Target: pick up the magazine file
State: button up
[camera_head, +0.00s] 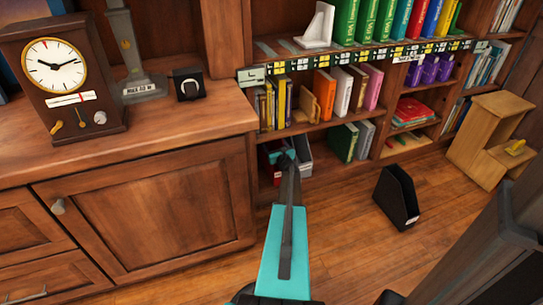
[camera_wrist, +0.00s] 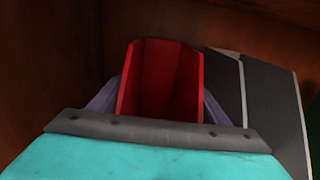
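A red magazine file (camera_wrist: 160,85), open at the front, stands in a dark lower shelf corner in the wrist view. Part of it shows in the head view (camera_head: 266,158), left of my gripper's end. My gripper (camera_head: 284,154) reaches into the low shelf opening. In the wrist view its two purplish fingers (camera_wrist: 160,108) lie on either side of the red file; I cannot tell whether they press on it. A grey-and-white file (camera_wrist: 270,105) stands just to the right. A black magazine file (camera_head: 397,198) stands apart on the floor.
A wood cabinet (camera_head: 150,215) with a clock (camera_head: 60,70) on top stands left of the arm. Green books (camera_head: 343,142) share the low shelf. A wooden stand (camera_head: 488,135) is at the right. The wood floor (camera_head: 350,235) around the black file is clear.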

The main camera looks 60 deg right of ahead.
jog(key=c, duration=1.2)
jog(key=shift+o, duration=0.2)
jog(key=shift+r, duration=0.2)
